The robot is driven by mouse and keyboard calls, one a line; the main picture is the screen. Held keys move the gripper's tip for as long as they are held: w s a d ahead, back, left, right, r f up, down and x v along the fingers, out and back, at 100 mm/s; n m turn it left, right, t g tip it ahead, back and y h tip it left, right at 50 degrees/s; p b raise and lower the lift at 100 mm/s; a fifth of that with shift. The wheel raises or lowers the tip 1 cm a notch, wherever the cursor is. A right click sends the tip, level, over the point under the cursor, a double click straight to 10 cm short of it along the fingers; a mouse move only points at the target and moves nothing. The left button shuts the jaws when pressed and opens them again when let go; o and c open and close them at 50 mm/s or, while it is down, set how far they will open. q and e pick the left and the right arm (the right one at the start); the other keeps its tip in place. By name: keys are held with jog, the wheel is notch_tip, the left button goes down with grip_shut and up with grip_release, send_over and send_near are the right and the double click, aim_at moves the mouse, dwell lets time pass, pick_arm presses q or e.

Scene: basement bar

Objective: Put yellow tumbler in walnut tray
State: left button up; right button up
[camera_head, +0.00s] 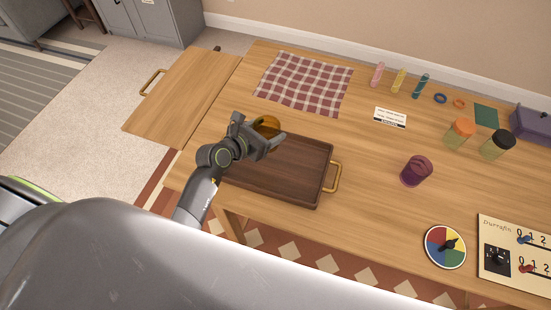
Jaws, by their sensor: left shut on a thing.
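The yellow tumbler (267,124) shows as a round amber shape at the far side of my left gripper (268,136). The gripper is shut on it, and the fingers hide part of it. The walnut tray (318,185) is a dark brown rectangular tray with a brass handle at its right end. The tumbler and gripper appear over the tray's far left part. I cannot tell how high the tumbler is above the tray. The part of the tray that shows looks empty. My right gripper is not in view.
A purple tumbler (416,171) stands right of the tray. A checked cloth (304,83) lies behind it. A colour wheel (445,247), a label card (390,117) and jars with orange (459,131) and black lids (496,142) are further right. The wooden table (350,225) is bare between them.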

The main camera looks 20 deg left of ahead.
pick_arm(q)
notch_tip(320, 180, down, 7)
jog(key=shift+r+b, duration=0.2)
jog(key=shift+b, duration=0.45)
jog(key=shift+f+b, duration=0.55)
jog(key=shift+f, duration=1.1)
jog(key=shift+f, duration=0.2)
jog(key=o, duration=1.1)
jog(key=shift+r, duration=0.1)
